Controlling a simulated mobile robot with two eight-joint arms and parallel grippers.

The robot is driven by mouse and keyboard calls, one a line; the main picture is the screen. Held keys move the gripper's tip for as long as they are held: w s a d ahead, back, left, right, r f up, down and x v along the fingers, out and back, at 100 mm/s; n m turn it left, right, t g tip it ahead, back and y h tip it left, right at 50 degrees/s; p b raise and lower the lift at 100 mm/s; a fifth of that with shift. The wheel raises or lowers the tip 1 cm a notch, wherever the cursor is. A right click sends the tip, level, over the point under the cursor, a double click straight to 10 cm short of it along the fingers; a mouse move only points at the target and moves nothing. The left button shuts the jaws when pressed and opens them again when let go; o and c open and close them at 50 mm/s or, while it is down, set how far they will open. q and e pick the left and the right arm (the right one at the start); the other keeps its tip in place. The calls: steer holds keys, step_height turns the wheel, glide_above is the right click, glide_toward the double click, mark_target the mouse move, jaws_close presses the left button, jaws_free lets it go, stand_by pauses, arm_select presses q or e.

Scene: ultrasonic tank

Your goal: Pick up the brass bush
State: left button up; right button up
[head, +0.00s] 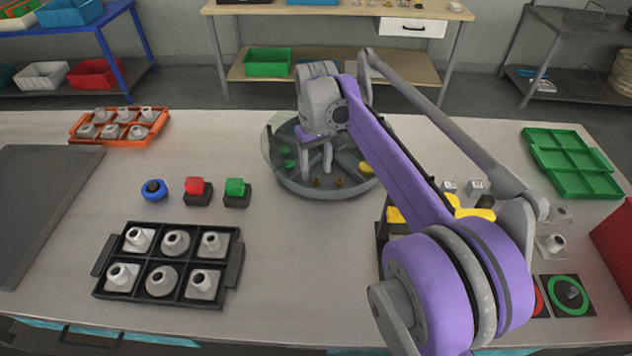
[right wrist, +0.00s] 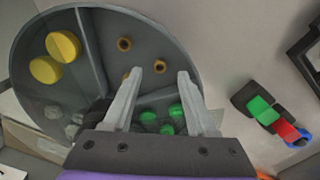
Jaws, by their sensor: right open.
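Small round brass bushes stand in one compartment of the round grey divided tank (head: 292,186); two show in the head view, one brass bush (head: 316,183) and another (head: 339,183). Whether a fingertip touches a bush cannot be told. My left gripper is out of view.
Other compartments hold yellow discs (right wrist: 63,45), green pieces (right wrist: 175,110) and grey pieces (right wrist: 73,131), split by upright dividers. Blue (head: 153,189), red (head: 196,186) and green (head: 236,188) buttons stand left of the tank. A black tray (head: 150,292) of grey fittings is in front.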

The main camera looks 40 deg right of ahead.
mark_target(316, 179)
steer(key=shift+f, duration=1.55)
jaws_close()
